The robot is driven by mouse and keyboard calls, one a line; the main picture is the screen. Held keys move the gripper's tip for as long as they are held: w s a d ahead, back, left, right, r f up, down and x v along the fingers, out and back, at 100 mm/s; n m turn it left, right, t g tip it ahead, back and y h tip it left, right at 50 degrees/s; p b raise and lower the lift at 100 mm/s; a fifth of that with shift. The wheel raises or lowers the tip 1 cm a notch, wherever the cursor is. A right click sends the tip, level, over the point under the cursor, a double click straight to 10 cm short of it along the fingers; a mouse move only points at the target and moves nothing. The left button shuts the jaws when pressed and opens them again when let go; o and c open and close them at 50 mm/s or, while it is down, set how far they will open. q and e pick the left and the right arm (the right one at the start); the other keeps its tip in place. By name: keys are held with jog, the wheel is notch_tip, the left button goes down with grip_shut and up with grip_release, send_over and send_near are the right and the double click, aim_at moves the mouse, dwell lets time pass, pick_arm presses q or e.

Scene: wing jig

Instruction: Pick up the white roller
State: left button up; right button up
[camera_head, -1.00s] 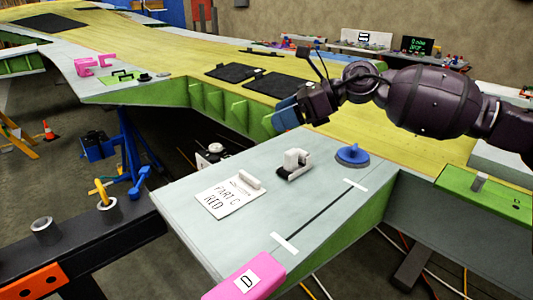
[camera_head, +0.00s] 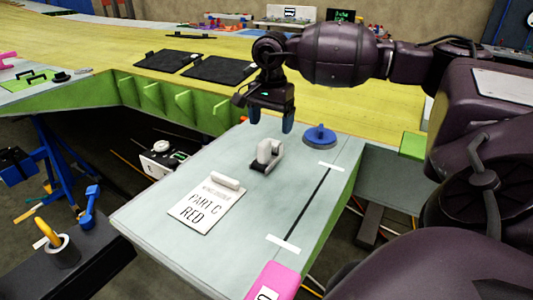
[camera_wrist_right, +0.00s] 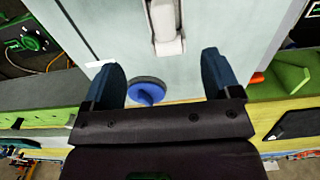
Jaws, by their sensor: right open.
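The white roller (camera_head: 267,152) rests on the light grey wing panel (camera_head: 330,205), between the printed card and a blue round tool. In the right wrist view the white roller (camera_wrist_right: 164,25) is at the top centre, beyond the fingertips and partly cut off by the frame. My right gripper (camera_head: 270,118) is open and points down, above and a little behind the roller, with nothing between its fingers. Its two blue fingers also show apart in the right wrist view (camera_wrist_right: 160,75). My left gripper is not in view.
A blue round tool (camera_head: 319,136) stands just right of the roller; it also shows between the fingers in the wrist view (camera_wrist_right: 146,91). A white card marked "PART C RED" (camera_head: 205,207) lies to the left. A pink block (camera_head: 272,282) sits at the near edge.

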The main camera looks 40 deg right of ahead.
aim_at(268, 148)
notch_tip(268, 148, down, 3)
jog(key=shift+f, duration=0.1)
jog(key=shift+w+f, duration=0.15)
jog(key=shift+f, duration=0.4)
jog(key=f, duration=0.1)
jog(key=f+p, duration=0.1)
jog(key=f, duration=0.2)
jog(key=shift+w+a+f, duration=0.15)
jog(key=shift+w+f, duration=0.05)
jog(key=shift+w, duration=0.05)
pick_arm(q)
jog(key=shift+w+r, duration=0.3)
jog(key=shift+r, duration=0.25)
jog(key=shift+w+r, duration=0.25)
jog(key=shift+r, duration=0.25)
pick_arm(e)
jog(key=c, duration=1.1)
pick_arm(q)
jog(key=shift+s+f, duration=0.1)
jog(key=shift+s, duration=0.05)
pick_arm(e)
jog(key=shift+r, duration=0.1)
